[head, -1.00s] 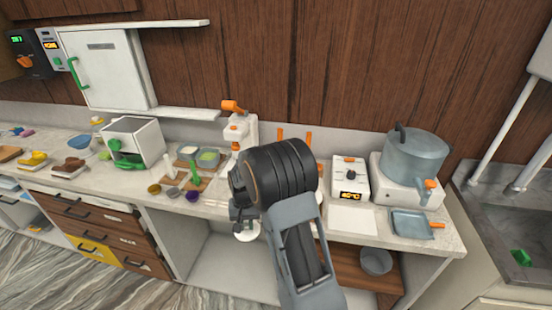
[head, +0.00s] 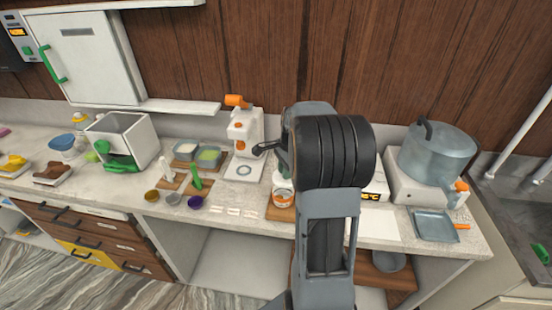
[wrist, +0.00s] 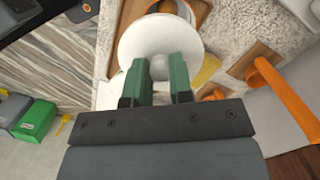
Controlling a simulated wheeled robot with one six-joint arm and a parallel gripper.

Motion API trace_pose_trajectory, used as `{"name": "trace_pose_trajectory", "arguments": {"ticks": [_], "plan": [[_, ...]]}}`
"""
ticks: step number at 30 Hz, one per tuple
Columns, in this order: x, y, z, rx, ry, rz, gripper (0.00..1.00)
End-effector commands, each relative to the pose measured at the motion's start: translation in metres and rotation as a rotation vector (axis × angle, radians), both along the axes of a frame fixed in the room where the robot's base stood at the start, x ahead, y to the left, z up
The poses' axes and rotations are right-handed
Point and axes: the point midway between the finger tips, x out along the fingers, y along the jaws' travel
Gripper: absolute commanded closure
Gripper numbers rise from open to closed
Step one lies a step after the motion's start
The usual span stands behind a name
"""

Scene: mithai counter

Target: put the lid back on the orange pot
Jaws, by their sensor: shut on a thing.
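My gripper (wrist: 160,70) is shut on the knob of a round white lid (wrist: 136,42), which shows face-on in the wrist view. An open round pot with an orange rim (wrist: 203,10) shows just beyond the lid at the top of that view, partly covered by it. The lid is beside and partly over it in the picture; I cannot tell the height between them. In the head view a small white and orange pot (head: 284,197) stands on a wooden board left of my arm. My arm hides most of my gripper and the lid there.
A white machine with an orange knob (head: 243,140) stands left of the pot. A large grey pot (head: 437,152) sits on a burner to the right, with a blue-grey tray (head: 435,226) in front. Orange handles (wrist: 280,92) rise at the right in the wrist view.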

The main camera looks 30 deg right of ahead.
Motion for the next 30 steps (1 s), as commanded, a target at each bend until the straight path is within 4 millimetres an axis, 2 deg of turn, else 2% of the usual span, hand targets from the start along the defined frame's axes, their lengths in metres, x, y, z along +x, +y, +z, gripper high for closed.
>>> {"name": "trace_pose_trajectory", "arguments": {"ticks": [11,30], "plan": [[-0.003,-0.006,-0.011,0.000,0.001,-0.014,1.00],[-0.003,-0.005,-0.061,0.000,0.001,-0.012,1.00]]}}
